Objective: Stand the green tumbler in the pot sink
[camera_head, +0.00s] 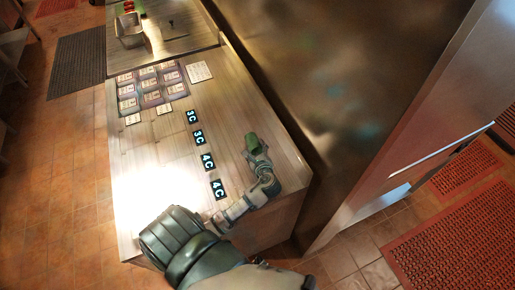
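The green tumbler (252,144) is small in view, near the right edge of the wooden counter. The fingers hide part of the tumbler. I cannot tell whether it touches the counter top or is held just above it. I see nothing that I can clearly name as the pot sink.
The wooden counter (150,150) holds cards and several black number labels (207,161). A tall metal panel (330,80) rises at the right. Red mats (460,240) and a dark mat (78,62) lie on the tiled floor.

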